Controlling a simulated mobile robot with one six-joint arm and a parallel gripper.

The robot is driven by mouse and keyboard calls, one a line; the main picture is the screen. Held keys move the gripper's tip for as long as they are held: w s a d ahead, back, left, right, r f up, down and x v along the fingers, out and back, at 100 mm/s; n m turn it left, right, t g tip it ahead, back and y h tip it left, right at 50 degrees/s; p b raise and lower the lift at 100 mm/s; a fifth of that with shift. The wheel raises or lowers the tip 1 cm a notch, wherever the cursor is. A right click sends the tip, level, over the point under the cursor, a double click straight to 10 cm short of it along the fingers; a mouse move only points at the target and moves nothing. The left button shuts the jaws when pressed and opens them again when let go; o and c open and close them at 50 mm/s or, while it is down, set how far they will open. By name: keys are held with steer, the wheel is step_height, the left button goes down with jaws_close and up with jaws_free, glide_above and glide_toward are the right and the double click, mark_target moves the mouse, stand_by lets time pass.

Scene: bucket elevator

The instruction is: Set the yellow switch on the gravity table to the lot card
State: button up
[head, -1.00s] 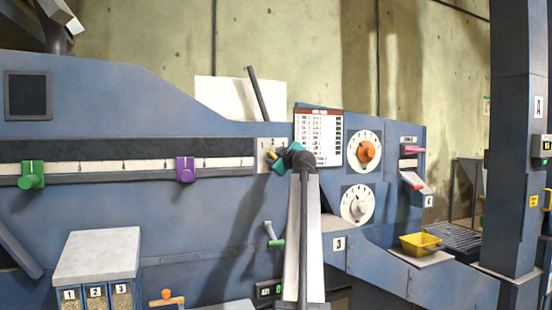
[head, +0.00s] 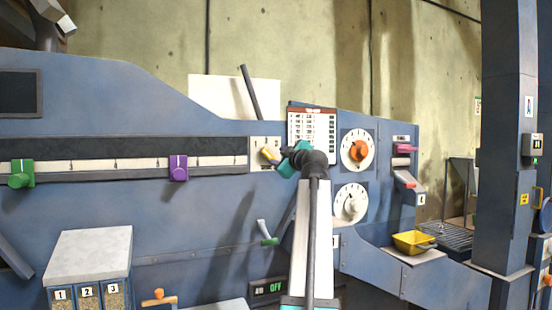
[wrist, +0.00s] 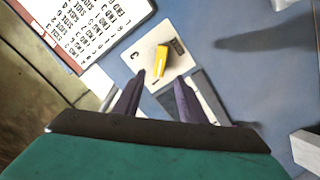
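The yellow switch (head: 268,154) sits on a small pale plate on the blue machine panel, left of a printed card (head: 320,128) with a red header. The card (wrist: 95,25) is at the wrist view's upper left, rows of text upside down. My gripper (wrist: 159,82) points at the switch with its two dark fingers apart and nothing visible between them. In the head view my gripper (head: 282,158) is just right of the switch.
Left on the panel are a green slider (head: 21,173) and a purple slider (head: 178,168). Right are an orange-knobbed dial (head: 359,151), a white dial (head: 350,203) and a pink lever (head: 404,149). A yellow tray (head: 412,242) stands lower right.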

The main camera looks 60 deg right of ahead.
steer(key=shift+v, duration=1.75)
